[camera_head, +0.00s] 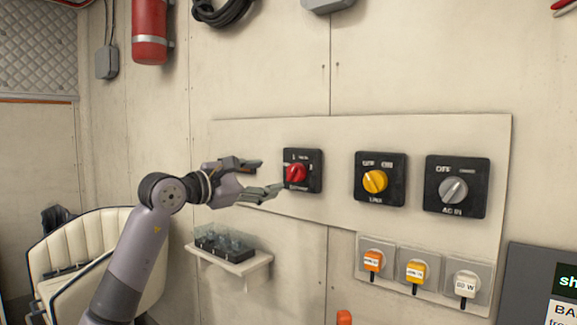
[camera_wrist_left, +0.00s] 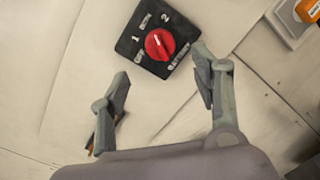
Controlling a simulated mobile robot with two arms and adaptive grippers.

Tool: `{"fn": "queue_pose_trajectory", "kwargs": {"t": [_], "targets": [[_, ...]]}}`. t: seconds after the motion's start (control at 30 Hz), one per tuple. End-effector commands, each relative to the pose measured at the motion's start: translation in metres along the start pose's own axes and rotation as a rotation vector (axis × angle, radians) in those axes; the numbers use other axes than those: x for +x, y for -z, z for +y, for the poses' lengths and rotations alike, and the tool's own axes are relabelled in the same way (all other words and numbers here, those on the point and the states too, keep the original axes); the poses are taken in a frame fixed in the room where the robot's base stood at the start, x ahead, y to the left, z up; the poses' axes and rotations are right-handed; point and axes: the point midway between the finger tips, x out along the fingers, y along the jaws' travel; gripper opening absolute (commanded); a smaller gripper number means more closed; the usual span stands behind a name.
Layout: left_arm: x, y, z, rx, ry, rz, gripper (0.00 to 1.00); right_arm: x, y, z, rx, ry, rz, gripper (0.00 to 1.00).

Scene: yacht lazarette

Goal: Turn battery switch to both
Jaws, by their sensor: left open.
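The battery switch (camera_head: 302,171) is a black square plate with a round red knob (camera_head: 296,173), at the left of the wall panel. In the left wrist view, its plate (camera_wrist_left: 133,48) bears the marks OFF, 1, BOTH, 2 and BATTERY. The red knob (camera_wrist_left: 163,48) has a small white mark near its middle; I cannot tell for sure which label it points to. My left gripper (camera_head: 270,176) is open and empty, just left of the switch and apart from the knob. In the left wrist view, its fingers (camera_wrist_left: 161,66) are spread on either side below the knob. My right gripper is not in view.
The pale panel (camera_head: 335,135) also holds a yellow-knobbed LINK switch (camera_head: 393,182) and a grey-knobbed AC IN switch (camera_head: 475,192). Several small toggles (camera_head: 416,272) sit below. A small shelf (camera_head: 259,263) with a dark tray juts out under my left gripper. A cream seat (camera_head: 90,232) stands at left.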

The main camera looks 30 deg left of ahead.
Motion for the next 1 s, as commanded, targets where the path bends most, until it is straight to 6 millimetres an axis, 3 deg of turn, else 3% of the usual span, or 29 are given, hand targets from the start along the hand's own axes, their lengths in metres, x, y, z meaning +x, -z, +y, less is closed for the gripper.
{"fn": "queue_pose_trajectory", "kwargs": {"t": [0.2, 0.4, 0.83, 1.0], "targets": [[0.048, -0.003, 0.002, -0.004, 0.001, -0.002, 0.58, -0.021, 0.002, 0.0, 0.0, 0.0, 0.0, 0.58], [0.077, -0.002, 0.001, -0.002, 0.001, -0.001, 0.58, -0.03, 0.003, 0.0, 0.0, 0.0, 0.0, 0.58], [0.088, 0.0, 0.0, 0.002, -0.001, 0.0, 0.58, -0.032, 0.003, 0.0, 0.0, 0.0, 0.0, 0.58], [0.088, 0.0, 0.0, 0.002, 0.0, 0.001, 0.48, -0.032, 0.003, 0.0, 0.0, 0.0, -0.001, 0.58]]}}
